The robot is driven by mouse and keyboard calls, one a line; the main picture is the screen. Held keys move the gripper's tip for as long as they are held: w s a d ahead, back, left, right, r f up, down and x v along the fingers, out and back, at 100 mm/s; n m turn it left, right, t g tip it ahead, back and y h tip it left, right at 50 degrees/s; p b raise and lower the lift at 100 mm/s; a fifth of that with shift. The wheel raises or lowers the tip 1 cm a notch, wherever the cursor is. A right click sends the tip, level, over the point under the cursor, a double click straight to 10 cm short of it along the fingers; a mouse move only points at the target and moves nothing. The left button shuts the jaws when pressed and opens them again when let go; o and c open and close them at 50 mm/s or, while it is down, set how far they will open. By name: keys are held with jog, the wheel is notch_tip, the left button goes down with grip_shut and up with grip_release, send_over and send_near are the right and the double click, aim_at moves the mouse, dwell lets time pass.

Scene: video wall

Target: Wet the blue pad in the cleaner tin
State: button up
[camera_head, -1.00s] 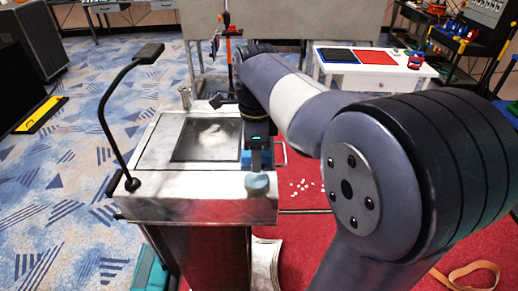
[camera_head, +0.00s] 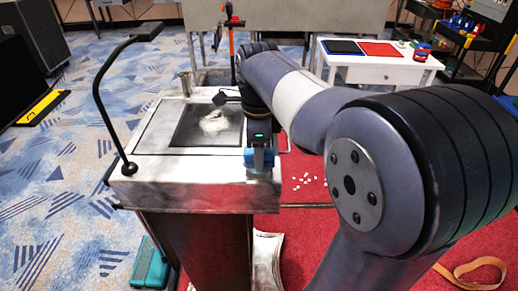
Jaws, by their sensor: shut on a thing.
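My gripper (camera_head: 259,168) points down over the right front corner of a metal-topped lectern (camera_head: 150,196), seen from behind my arm. It is shut on a blue piece that I take for the pad (camera_head: 268,158), mostly hidden by the fingers. I cannot tell whether the pad touches anything below. No tin marked as cleaner can be made out. A small metal cup (camera_head: 186,83) stands at the lectern's back edge, and a red and blue tin (camera_head: 421,53) stands on the white table.
A dark panel (camera_head: 185,136) with a whitish smear is set in the lectern top. A black gooseneck lamp (camera_head: 98,105) rises at its left. White bits (camera_head: 309,181) lie on the red carpet.

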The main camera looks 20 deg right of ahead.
jog(key=shift+f, duration=0.6)
dwell(1.8)
jog(key=shift+r, duration=0.1)
notch_tip(320, 180, up, 7)
jog(key=p, duration=0.6)
jog(key=shift+p, duration=0.4)
dwell(0.4)
